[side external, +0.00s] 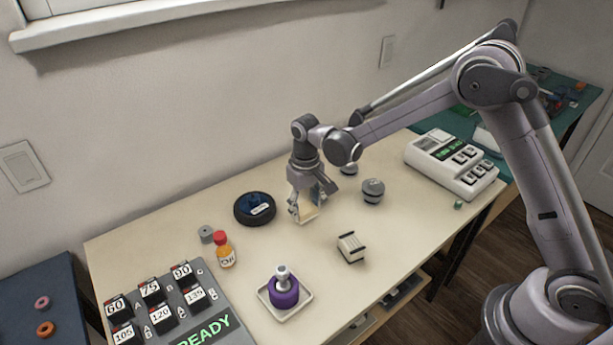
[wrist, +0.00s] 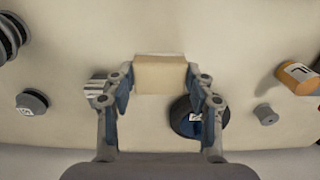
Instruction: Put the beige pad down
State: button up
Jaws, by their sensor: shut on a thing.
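My gripper (side external: 306,205) points down over the middle of the table. It is shut on the beige pad (wrist: 160,75), a block that shows between the two fingers (wrist: 161,80) in the wrist view. In the side view the pad (side external: 308,208) is partly covered by the fingers. Its lower edge is close to the tabletop, but I cannot tell whether it touches.
A round black dish (side external: 241,213) with a blue inside is left of the gripper. A small ribbed block (side external: 351,247) lies in front, grey weights (side external: 373,190) stand right.

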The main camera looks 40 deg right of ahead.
aim_at(305, 217)
jog(key=shift+a+f, duration=0.1)
jog(key=shift+f, duration=2)
jog(key=o, duration=1)
jog(key=shift+f, duration=0.1)
